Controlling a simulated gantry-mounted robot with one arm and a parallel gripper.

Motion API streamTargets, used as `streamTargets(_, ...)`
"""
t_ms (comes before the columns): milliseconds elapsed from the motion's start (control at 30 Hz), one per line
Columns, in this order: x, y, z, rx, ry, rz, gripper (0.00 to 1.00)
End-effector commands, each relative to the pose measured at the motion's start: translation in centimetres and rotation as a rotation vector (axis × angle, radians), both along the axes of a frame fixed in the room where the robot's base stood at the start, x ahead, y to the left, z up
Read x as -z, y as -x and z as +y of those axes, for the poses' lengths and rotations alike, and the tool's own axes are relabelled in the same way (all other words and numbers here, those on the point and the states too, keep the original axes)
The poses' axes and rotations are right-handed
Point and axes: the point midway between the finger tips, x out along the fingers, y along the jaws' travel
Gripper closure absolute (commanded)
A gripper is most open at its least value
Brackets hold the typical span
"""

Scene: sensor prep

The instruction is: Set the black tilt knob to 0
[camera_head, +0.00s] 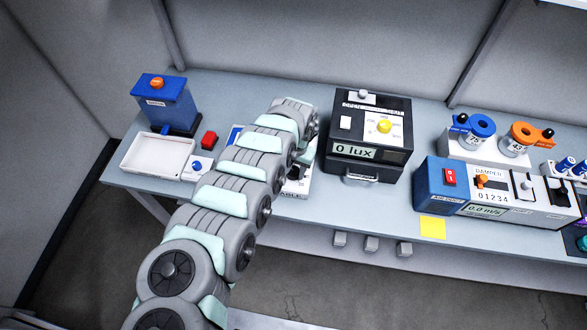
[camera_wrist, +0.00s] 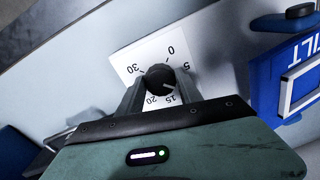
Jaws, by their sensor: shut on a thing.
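The black tilt knob (camera_wrist: 160,78) sits on a white dial plate (camera_wrist: 150,55) in the wrist view. Marks 0, 5, 15, 20 and 30 show around it. A small light mark on the knob appears to point to the lower right, near the 15 and away from the 0. My gripper (camera_wrist: 159,82) has one finger on each side of the knob and is shut on it.
A blue panel marked TILT (camera_wrist: 290,85) stands beside the dial in the wrist view. In the head view, a black lux box (camera_head: 366,135) stands right of my arm.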

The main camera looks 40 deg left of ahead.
Motion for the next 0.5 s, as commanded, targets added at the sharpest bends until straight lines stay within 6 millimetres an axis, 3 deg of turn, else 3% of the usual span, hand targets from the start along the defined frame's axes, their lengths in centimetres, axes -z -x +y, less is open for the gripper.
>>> streamTargets(233,-0.01,-0.01,0.00,0.000,0.000,0.000,0.98)
streamTargets(500,-0.13,-0.04,-0.01,-0.029,0.000,-0.001,0.98)
